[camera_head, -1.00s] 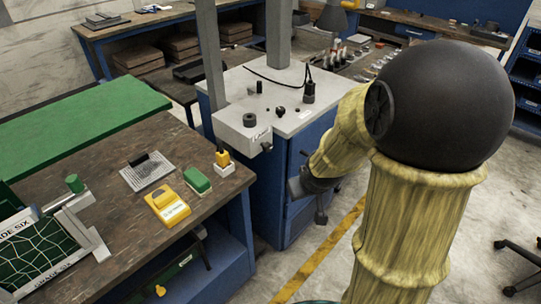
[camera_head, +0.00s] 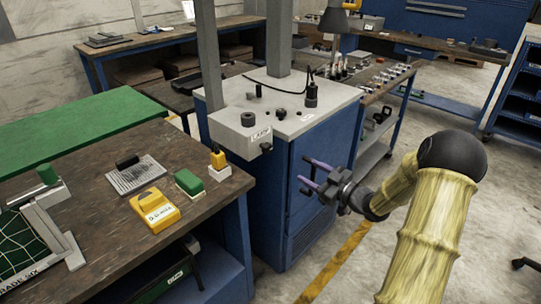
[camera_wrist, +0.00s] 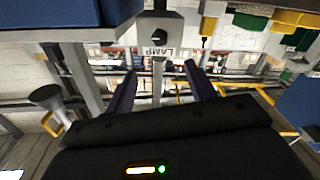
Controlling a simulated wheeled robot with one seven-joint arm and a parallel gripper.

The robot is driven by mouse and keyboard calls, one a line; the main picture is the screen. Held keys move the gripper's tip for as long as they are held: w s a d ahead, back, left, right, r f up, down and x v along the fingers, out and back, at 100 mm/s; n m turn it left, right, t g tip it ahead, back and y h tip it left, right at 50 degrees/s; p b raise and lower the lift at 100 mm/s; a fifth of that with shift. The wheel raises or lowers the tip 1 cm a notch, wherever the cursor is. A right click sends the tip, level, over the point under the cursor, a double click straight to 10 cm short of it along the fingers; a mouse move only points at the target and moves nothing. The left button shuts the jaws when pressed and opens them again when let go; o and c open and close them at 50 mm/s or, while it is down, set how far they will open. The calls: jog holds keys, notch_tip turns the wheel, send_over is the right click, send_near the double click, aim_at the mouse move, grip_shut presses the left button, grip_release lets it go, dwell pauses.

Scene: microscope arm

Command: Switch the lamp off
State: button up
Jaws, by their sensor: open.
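A grey box labelled LAMP (camera_head: 238,131) sticks out from the front left corner of the blue cabinet's grey top. It has a black round knob (camera_head: 248,119) on top and a small dark control (camera_head: 266,148) on its end below the label. In the wrist view the LAMP box (camera_wrist: 174,27) is upper middle, with a dark round control (camera_wrist: 158,36) beside the lettering. My gripper (camera_head: 309,173) is open and empty, right of the box and apart from it, its purple fingers pointing left. In the wrist view the gripper (camera_wrist: 160,72) has the label between and beyond its fingers.
The blue cabinet (camera_head: 318,180) stands close behind my gripper. Its top (camera_head: 325,95) carries a post, small knobs and a black cable. A wooden bench (camera_head: 80,195) with a yellow device (camera_head: 156,209) is at left. Floor to the right is open.

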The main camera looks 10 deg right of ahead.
aim_at(270, 150)
jog(key=p+x, duration=0.1)
jog(key=x, duration=1.6)
jog(key=shift+w+a, duration=0.2)
jog(key=shift+s, duration=0.1)
jog(key=shift+d, duration=0.15)
jog(key=c, duration=1)
